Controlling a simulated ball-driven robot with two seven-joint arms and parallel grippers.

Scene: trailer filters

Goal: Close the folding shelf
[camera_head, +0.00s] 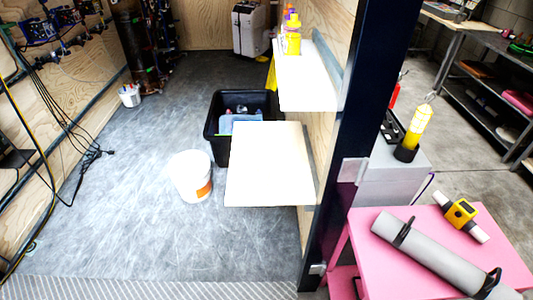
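A pale folding shelf (268,165) sticks out from the wooden wall on the right side of the trailer. Its board is out flat, and its top is bare. A second, higher pale shelf (306,85) is mounted on the same wall, farther back, with yellow and purple bottles (292,38) at its far end. I cannot tell from this view which of the two boards folds. The supports under both boards are hidden. Neither of my grippers is in view.
A black bin (213,130) and a white bucket (190,176) with an orange label stand on the floor left of the lower shelf. A dark post (362,110) and a pink table (390,275) stand at right. The grey floor at left centre is clear.

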